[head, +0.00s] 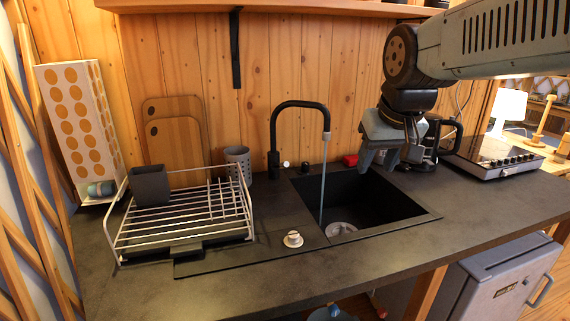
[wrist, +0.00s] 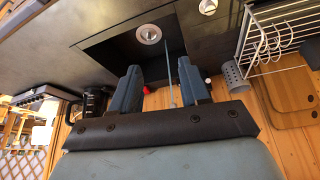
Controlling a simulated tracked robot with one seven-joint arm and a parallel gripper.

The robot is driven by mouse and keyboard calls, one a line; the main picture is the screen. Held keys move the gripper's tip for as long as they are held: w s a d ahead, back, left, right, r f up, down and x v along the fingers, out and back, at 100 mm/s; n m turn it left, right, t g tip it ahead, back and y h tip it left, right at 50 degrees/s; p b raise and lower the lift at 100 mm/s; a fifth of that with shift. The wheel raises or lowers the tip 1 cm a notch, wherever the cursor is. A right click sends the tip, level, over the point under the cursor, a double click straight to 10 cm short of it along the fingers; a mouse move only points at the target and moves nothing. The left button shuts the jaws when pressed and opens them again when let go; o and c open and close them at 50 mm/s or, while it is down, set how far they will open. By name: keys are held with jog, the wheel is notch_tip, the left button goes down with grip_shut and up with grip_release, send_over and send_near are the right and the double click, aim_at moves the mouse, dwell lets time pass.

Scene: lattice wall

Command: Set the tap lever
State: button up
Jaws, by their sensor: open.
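The black gooseneck tap (head: 273,135) stands behind the sink, its spout turned over the basin. A thin bluish stream (head: 322,190) runs from the spout into the black sink (head: 365,200). A small pale-tipped lever (head: 286,164) shows at the right of the tap base; its exact angle is too small to tell. A pale knob, likely its tip, shows in the wrist view (wrist: 207,81) just right of the right finger. My gripper (head: 389,160) is open and empty above the sink's back right, right of the tap. In the wrist view its fingers (wrist: 158,78) are spread apart.
A wire dish rack (head: 185,215) with a dark cup (head: 150,184) stands left. A grey perforated holder (head: 238,160) is beside the tap. A red item (head: 350,160), coffee maker (head: 432,145) and hob (head: 492,157) lie right. The front counter is mostly clear.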

jog(key=w+a+r+g, duration=0.1)
jog(key=w+a+r, duration=0.15)
jog(key=w, duration=0.65)
jog(key=n+g+y, duration=0.1)
jog(key=g+y, duration=0.1)
jog(key=g, duration=0.2)
send_near(286, 164)
jog(key=f, duration=0.3)
jog(key=w+a+f, duration=0.1)
jog(key=f, duration=0.6)
jog(key=shift+w+a+f, duration=0.2)
jog(key=shift+a+f, duration=0.05)
jog(key=shift+a, duration=0.05)
grip_shut()
jog(key=shift+d, duration=0.1)
